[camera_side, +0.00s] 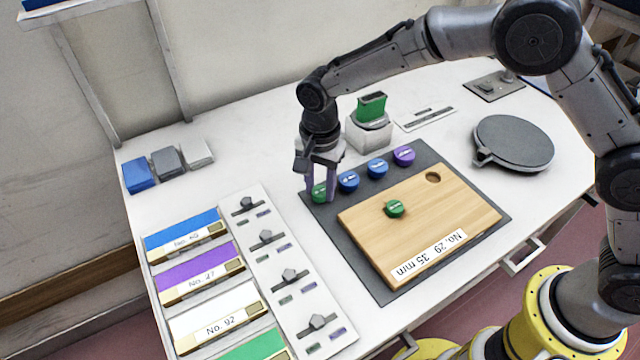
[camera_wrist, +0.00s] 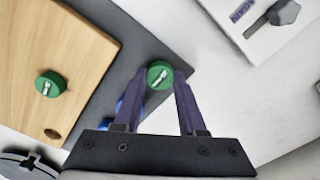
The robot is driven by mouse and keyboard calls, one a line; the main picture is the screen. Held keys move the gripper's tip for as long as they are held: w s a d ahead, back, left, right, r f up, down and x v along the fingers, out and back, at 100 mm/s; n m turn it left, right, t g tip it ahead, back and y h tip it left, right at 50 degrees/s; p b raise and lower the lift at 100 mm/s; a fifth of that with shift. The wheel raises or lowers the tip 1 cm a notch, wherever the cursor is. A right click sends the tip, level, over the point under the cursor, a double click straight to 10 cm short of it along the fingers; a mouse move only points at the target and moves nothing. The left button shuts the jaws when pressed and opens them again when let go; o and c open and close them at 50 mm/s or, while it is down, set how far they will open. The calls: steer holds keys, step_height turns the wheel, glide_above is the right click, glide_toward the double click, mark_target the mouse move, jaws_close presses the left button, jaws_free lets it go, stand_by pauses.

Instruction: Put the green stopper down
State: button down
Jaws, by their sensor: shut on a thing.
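A green stopper (camera_side: 319,192) is between the fingertips of my gripper (camera_side: 320,190), which is shut on it. In the side view it is at the left end of a row of stoppers, at the dark mat's far left corner. In the wrist view the held green stopper (camera_wrist: 159,75) shows between the two purple fingers (camera_wrist: 160,88). I cannot tell whether it touches the mat. A second green stopper (camera_side: 395,208) sits on the wooden board (camera_side: 440,215), which has one empty round hole (camera_side: 432,177); this stopper also shows in the wrist view (camera_wrist: 50,84).
Two blue stoppers (camera_side: 348,181) and a purple one (camera_side: 404,155) stand along the dark mat (camera_side: 375,282). A white block with a green top (camera_side: 371,108) stands close behind. A white panel with knobs (camera_side: 262,215) and labelled colored bins (camera_side: 197,272) lie left. A round grey pan (camera_side: 513,140) lies right.

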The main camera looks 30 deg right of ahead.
mark_target(321, 191)
steer(key=shift+f, duration=0.1)
steer(key=shift+c, duration=2.4)
jaws_free()
step_height(321, 191, up, 12)
steer(key=shift+r, duration=0.2)
